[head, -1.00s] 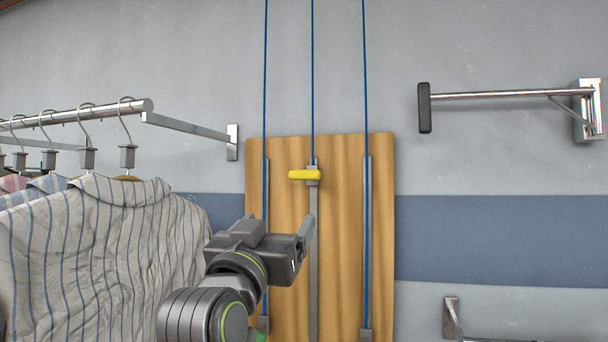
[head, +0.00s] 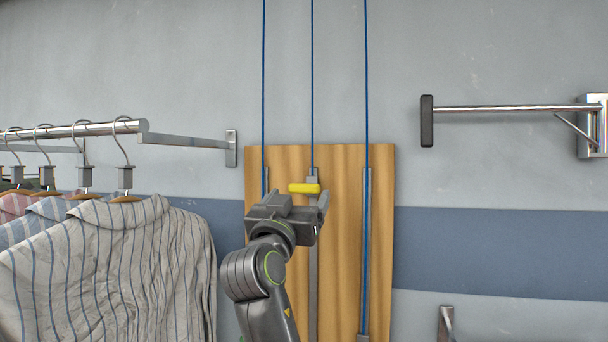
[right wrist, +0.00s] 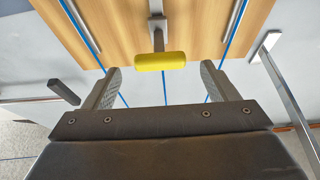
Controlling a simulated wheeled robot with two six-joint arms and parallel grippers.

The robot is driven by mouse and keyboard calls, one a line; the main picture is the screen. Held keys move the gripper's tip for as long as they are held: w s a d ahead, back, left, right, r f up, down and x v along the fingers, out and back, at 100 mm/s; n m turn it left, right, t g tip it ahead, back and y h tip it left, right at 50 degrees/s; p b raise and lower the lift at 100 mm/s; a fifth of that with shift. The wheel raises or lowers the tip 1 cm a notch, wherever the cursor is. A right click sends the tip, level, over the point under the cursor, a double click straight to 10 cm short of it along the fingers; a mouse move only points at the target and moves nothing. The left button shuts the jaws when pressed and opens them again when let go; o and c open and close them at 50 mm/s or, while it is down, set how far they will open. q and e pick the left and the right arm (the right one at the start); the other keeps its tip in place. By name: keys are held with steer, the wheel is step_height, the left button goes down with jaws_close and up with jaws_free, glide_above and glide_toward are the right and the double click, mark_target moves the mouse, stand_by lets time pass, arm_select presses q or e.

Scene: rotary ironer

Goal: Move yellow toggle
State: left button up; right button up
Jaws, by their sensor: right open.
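The yellow toggle (head: 304,188) is a short horizontal bar on the middle track of a wooden board (head: 345,230) on the wall. A blue cord runs up from it. My right gripper (head: 306,198) is just below the toggle in the head view and partly hides the track. In the right wrist view the toggle (right wrist: 160,61) lies ahead, between the lines of the two open fingers (right wrist: 160,88), slightly beyond their tips. The fingers look empty and apart from it. My left gripper is not in view.
Striped shirts (head: 120,260) hang from a metal rail (head: 90,128) at the left, near my right arm. A metal wall bar (head: 510,108) juts out at upper right. The wall between the board and that bar is clear.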

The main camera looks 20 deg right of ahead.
mark_target(303, 189)
steer(key=p+x, duration=0.1)
steer(key=x, duration=0.3)
steer(key=shift+r, duration=0.2)
steer(key=shift+w+d+p, duration=0.2)
steer(key=shift+w+p, duration=0.1)
steer(key=shift+w, duration=0.05)
